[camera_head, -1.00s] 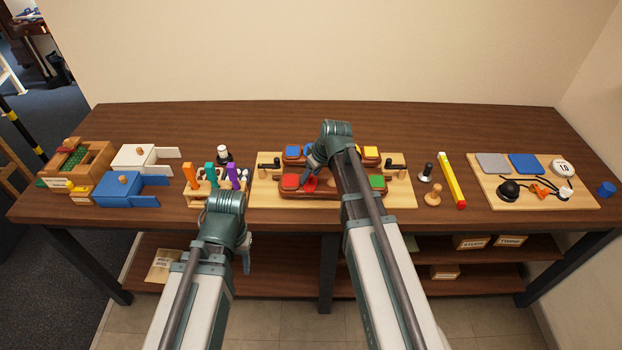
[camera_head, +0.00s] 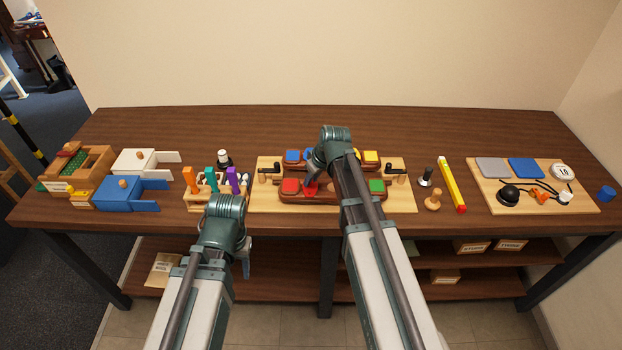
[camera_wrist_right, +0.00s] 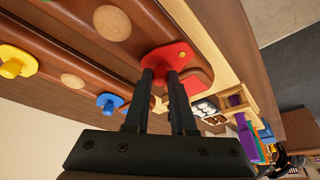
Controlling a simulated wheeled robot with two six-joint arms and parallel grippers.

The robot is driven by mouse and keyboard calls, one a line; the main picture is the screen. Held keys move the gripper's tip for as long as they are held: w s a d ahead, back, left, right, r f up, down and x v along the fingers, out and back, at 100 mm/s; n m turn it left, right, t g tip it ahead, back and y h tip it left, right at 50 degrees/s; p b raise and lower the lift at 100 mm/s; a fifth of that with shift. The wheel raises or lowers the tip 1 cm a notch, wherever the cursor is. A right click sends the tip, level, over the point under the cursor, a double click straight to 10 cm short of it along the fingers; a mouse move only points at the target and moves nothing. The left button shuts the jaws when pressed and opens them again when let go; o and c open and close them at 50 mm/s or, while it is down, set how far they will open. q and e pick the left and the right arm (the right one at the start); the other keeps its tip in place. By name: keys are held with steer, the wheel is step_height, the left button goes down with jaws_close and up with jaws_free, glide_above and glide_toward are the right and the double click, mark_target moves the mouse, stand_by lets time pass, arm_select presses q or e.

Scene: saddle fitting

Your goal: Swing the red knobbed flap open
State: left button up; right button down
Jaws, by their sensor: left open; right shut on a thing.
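The red knobbed flap (camera_wrist_right: 172,58) is close up in the right wrist view, lying on a dark brown wooden block (camera_wrist_right: 85,50). In the head view only part of the red flap (camera_head: 311,188) shows beneath my right gripper (camera_head: 309,183). In the wrist view, my right gripper (camera_wrist_right: 166,84) is shut on the flap's red knob, which is mostly hidden between the fingers. My left gripper (camera_head: 246,262) is open and empty, low in front of the table's front edge.
A yellow knobbed piece (camera_wrist_right: 15,63) and a blue one (camera_wrist_right: 109,102) sit near the red flap. A stand with coloured handles (camera_head: 214,190) is left of the wooden board (camera_head: 264,203). A yellow bar (camera_head: 453,185) lies to the right.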

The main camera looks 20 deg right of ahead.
steer(key=m, duration=0.1)
steer(key=m+h, duration=0.1)
steer(key=m, duration=0.1)
steer(key=s+d+m+h, duration=0.1)
steer(key=m, duration=0.1)
steer(key=m+h, duration=0.1)
steer(key=m, duration=0.1)
steer(key=s+m+h, duration=0.1)
steer(key=m, duration=0.2)
steer(key=shift+d+m, duration=0.2)
steer(key=shift+m, duration=0.1)
steer(key=m, duration=0.2)
steer(key=s+m+g+h, duration=0.1)
steer(key=m, duration=0.2)
steer(key=shift+s+g+h, duration=0.2)
steer(key=shift+g+h, duration=0.1)
steer(key=shift+s+a+m+g+h, duration=0.15)
steer(key=shift+m+g, duration=0.1)
steer(key=shift+m, duration=0.5)
steer(key=shift+s+a+m+g+h, duration=0.1)
steer(key=shift+s+m+g, duration=0.15)
steer(key=shift+m, duration=0.45)
steer(key=shift+s+a+m+g+h, duration=0.1)
steer(key=shift+m+g, duration=0.2)
steer(key=shift+m, duration=0.45)
steer(key=c, duration=0.8)
jaws_free()
steer(key=shift+o, duration=0.2)
